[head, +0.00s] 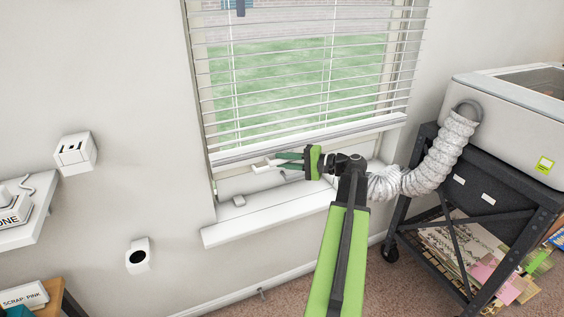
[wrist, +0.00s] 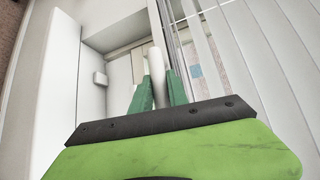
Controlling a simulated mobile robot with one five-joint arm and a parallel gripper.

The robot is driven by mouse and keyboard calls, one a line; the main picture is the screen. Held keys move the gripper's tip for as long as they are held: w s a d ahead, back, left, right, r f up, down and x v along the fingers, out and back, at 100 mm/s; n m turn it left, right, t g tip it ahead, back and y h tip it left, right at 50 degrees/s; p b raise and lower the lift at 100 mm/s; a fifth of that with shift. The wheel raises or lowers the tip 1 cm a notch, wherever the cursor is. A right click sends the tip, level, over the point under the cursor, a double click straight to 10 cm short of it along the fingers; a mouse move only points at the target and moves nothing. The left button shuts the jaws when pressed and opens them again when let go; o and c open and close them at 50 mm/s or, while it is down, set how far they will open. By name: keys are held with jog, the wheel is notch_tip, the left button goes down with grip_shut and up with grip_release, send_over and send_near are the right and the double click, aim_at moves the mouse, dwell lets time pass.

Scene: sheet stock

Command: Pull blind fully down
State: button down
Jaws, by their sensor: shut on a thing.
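The white slatted blind (head: 290,85) hangs in the window, its slats spread with grass showing between them. Its bottom rail (head: 235,155) hangs above the white window sill (head: 235,228), with a gap between. My gripper (head: 282,161) is just below the rail, reaching left. In the wrist view my gripper's green fingers (wrist: 157,90) are shut on a slim white piece (wrist: 157,62). This looks like a handle of the blind, but its joint to the rail is not clear. The slats (wrist: 240,60) run along the right of that view.
A white ribbed hose (head: 440,150) runs from a machine (head: 520,115) on a dark wheeled cart (head: 470,190), close right of my arm. A shelf (head: 35,215) is at far left.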

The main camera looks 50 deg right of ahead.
notch_tip(320, 180, down, 12)
jog(key=b, duration=0.9)
jog(key=shift+d, duration=0.1)
jog(key=c, duration=1.4)
grip_release()
jog(key=shift+f, duration=0.1)
jog(key=shift+o, duration=0.5)
jog(key=p+v, duration=0.2)
jog(key=v, duration=1.5)
jog(key=shift+s, duration=0.2)
